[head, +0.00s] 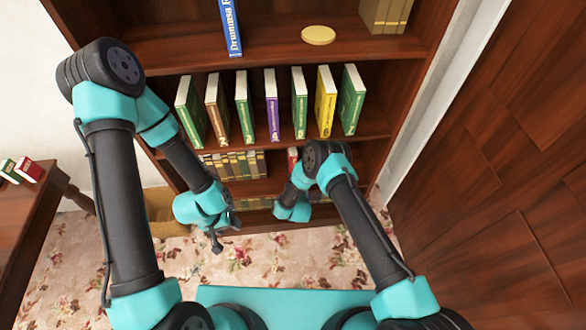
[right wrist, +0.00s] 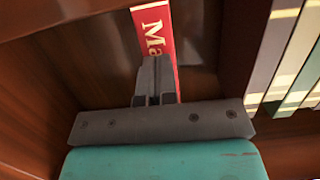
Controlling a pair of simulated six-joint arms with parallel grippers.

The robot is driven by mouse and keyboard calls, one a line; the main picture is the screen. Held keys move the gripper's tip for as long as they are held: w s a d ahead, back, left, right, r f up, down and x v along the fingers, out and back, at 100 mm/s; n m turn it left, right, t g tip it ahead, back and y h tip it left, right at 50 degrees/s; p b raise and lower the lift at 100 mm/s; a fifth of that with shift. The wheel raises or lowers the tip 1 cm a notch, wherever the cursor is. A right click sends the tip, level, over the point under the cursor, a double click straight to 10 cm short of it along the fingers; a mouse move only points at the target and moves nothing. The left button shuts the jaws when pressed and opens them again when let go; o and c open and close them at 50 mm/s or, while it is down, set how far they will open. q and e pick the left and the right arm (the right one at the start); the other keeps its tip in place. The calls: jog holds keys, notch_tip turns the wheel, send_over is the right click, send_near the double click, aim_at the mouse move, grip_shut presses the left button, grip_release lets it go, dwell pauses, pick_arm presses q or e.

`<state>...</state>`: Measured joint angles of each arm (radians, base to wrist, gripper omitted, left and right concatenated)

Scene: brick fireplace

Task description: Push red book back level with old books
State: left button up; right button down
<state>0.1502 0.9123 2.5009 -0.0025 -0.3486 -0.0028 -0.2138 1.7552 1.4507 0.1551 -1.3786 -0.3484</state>
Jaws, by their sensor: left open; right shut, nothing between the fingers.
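The red book (head: 292,158) stands on a lower shelf of the bookcase, mostly hidden by my right arm in the head view. In the right wrist view its red spine (right wrist: 160,28) with pale lettering is in front of my right gripper (right wrist: 155,62). That gripper is shut and empty, its fingertips overlapping the spine; I cannot tell whether they touch it. My left gripper (head: 222,240) is open and empty, in front of the bookcase.
Above, a shelf holds several upright books, including a yellow book (head: 325,100). Higher up are a blue book (head: 231,28) and a round yellow object (head: 318,35). A wooden table (head: 22,215) is at the left, and a wooden door (head: 490,160) at the right.

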jog(key=shift+r+x, duration=0.15)
jog(key=shift+x, duration=0.55)
jog(key=shift+r+x, duration=0.15)
jog(key=shift+x, duration=0.55)
jog(key=shift+w, duration=0.2)
jog(key=shift+s, duration=0.15)
jog(key=f+v, duration=0.2)
jog(key=v, duration=0.7)
jog(key=shift+s, duration=0.5)
jog(key=shift+d, duration=0.15)
dwell(0.5)
jog(key=s+d+r+m+g, duration=0.1)
jog(key=s+d+r+g, duration=0.15)
jog(key=d, duration=0.35)
jog(key=s+d+r+m+g, duration=0.1)
jog(key=s+d+r+g, duration=0.1)
jog(key=d+r+g, duration=0.3)
jog(key=s+d+r+g, duration=0.3)
jog(key=s+d+r, duration=0.2)
jog(key=s, duration=0.4)
jog(key=s+d+r+m+g+y, duration=0.1)
jog(key=s+d+r+g, duration=0.3)
jog(key=s, duration=0.5)
jog(key=d+r, duration=0.1)
jog(key=d, duration=0.1)
jog(key=shift+s+d+r+y, duration=0.3)
jog(key=shift+s, duration=0.05)
